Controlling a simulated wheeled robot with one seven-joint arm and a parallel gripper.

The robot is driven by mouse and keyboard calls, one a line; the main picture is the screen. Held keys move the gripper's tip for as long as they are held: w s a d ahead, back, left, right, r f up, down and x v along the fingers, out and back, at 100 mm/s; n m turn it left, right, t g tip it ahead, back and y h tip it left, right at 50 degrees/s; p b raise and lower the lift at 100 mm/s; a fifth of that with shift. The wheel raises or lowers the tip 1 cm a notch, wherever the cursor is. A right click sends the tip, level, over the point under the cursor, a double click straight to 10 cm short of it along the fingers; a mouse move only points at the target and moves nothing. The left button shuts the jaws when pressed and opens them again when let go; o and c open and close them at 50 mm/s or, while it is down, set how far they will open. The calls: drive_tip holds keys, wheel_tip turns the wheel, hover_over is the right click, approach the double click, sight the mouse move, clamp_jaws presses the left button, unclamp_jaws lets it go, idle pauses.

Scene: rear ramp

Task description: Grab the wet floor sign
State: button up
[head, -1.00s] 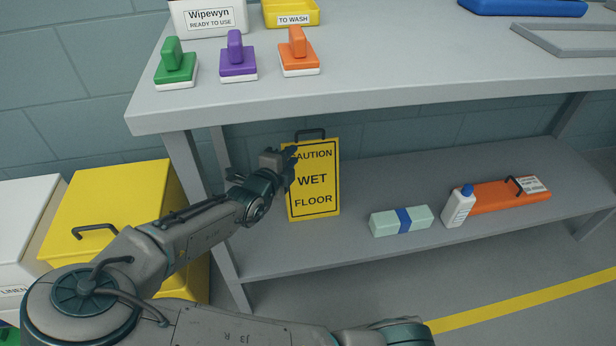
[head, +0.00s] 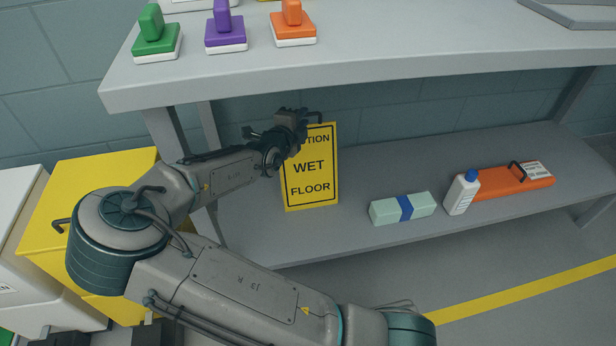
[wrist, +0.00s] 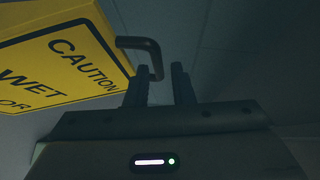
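The yellow wet floor sign (head: 313,178) stands upright on the lower shelf, with black lettering and a dark bar handle (head: 318,115) on its top edge. My gripper (head: 303,122) is at the sign's upper left corner and hides part of the word CAUTION and part of the handle. In the wrist view the sign (wrist: 62,62) is at the upper left and its bent handle (wrist: 142,45) reaches toward my gripper (wrist: 160,85). The two fingers are apart. The handle's end shows in line with the gap between them; whether it is inside the gap is unclear.
The grey lower shelf (head: 365,170) also holds a pale green block with a blue band (head: 403,208), a white bottle (head: 461,193) and an orange case (head: 510,182). The upper shelf (head: 370,62) overhangs my gripper. A table leg (head: 180,150) and yellow bin (head: 75,195) are at left.

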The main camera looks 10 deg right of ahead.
sight(307, 116)
drive_tip(key=b+x, duration=0.1)
drive_tip(key=x, duration=0.2)
drive_tip(key=shift+w+d+f+b, duration=0.1)
drive_tip(key=shift+d+f+b, duration=0.15)
drive_tip(key=shift+d+b, duration=0.1)
drive_tip(key=shift+w+d, duration=0.15)
drive_tip(key=shift+w, duration=0.1)
drive_tip(key=shift+c, duration=0.3)
clamp_jaws()
idle(0.6)
